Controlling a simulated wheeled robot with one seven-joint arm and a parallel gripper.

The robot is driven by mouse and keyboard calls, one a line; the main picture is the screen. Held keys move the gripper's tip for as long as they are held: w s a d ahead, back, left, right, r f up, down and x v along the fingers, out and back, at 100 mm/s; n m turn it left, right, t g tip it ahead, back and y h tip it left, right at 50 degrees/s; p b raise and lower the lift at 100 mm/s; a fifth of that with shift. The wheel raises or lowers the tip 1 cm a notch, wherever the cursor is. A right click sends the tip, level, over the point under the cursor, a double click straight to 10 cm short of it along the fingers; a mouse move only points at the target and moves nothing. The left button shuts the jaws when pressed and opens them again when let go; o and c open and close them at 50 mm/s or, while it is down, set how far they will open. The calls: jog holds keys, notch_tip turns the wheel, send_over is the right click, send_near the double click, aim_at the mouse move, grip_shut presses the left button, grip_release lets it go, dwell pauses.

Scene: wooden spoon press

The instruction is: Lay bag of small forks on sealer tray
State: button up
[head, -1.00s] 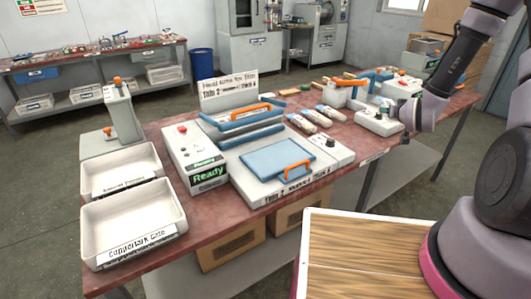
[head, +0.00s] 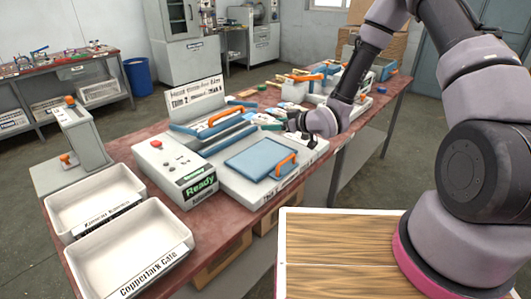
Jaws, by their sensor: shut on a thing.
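The sealer tray (head: 258,158) is a flat blue plate with an orange handle, in front of the white sealer's orange-handled bar (head: 226,114). It looks bare. My gripper (head: 291,126) is low over the table, just right of and behind the tray, among the bags. Its dark fingers are small in view and closed on a bag, mostly hidden by the fingers and wrist. A pale bag (head: 265,119) with blue lies just left of the gripper. I cannot read the bag labels, so I cannot tell which holds small forks.
The sealer's control box (head: 175,165) shows a green "Ready". Two white bins, the front one labelled "Copperlark Cafe" (head: 150,282), stand at the left. A grey lever device (head: 82,135) stands behind them. Another machine (head: 325,82) with orange and blue parts is behind my wrist.

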aim_at(274, 151)
notch_tip(274, 151, down, 9)
jog(key=shift+r, duration=0.15)
jog(key=shift+d, duration=0.1)
